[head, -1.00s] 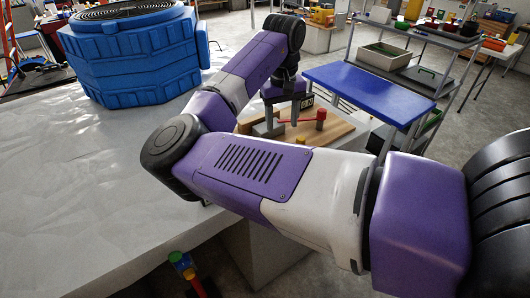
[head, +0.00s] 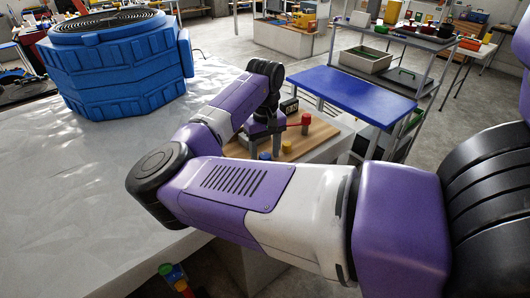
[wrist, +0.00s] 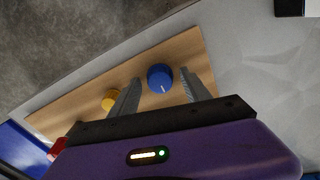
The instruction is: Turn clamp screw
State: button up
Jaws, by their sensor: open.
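A wooden board (head: 323,131) carries a red-topped post with a red bar (head: 305,120), a yellow knob (head: 287,147) and a blue knob (head: 264,156). I cannot tell which part is the clamp screw. In the wrist view, my gripper (wrist: 160,74) is open, with its two grey fingers on either side of the blue knob (wrist: 160,80), which has a white mark. I cannot tell whether they touch it. The yellow knob (wrist: 109,101) is just left of the left finger. A red part (wrist: 57,147) shows at lower left. In the head view, my arm hides the fingertips.
A large blue ribbed container (head: 115,68) stands on the white-covered table (head: 70,190) at left. A blue-topped table (head: 352,78) and grey shelves (head: 375,77) are behind the board. Small coloured parts (head: 172,275) lie near the bottom edge. Open floor shows beyond.

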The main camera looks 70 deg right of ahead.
grip_shut()
jog(key=shift+m, duration=0.3)
jog(key=m+p, duration=0.2)
jog(key=m, duration=0.1)
jog(key=shift+r+p, duration=0.15)
jog(key=shift+p, duration=0.15)
jog(key=m+p, duration=0.1)
jog(key=m, duration=0.4)
jog(key=shift+p, duration=0.3)
jog(key=m, duration=0.4)
jog(key=shift+m+p, duration=0.3)
jog(key=shift+p, duration=0.1)
jog(key=shift+d+m, duration=0.1)
jog(key=shift+m, duration=2.2)
